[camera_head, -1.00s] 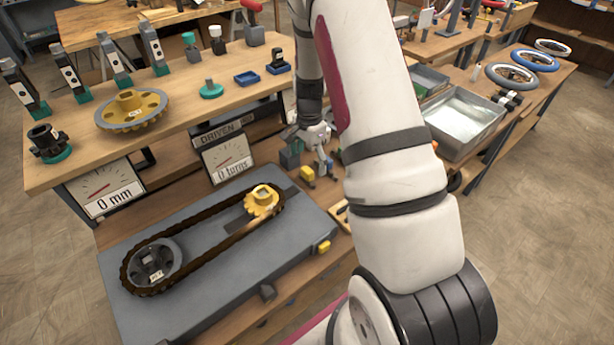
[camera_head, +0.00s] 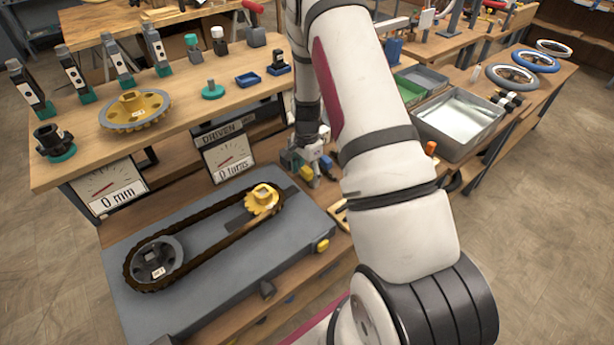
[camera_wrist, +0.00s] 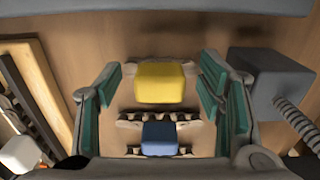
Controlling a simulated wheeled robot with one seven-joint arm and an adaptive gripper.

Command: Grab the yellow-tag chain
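The yellow tag (camera_wrist: 160,82) is a rounded block on a dark chain (camera_wrist: 192,93), seen from above in the wrist view. Little of the chain shows around the tag. My gripper (camera_wrist: 160,88) is open, with its teal-padded fingers on the left and right of the yellow tag and a visible gap on each side. In the head view, my gripper (camera_head: 312,170) is low over the bench beside the grey fixture, and the yellow tag (camera_head: 306,173) shows partly between its fingers.
A blue tag (camera_wrist: 160,138) on another chain is close below the yellow one. A grey block (camera_wrist: 268,82) stands close to the right finger. A white tag (camera_wrist: 20,153) is at lower left. The fixture (camera_head: 205,290) carries a chain around two sprockets.

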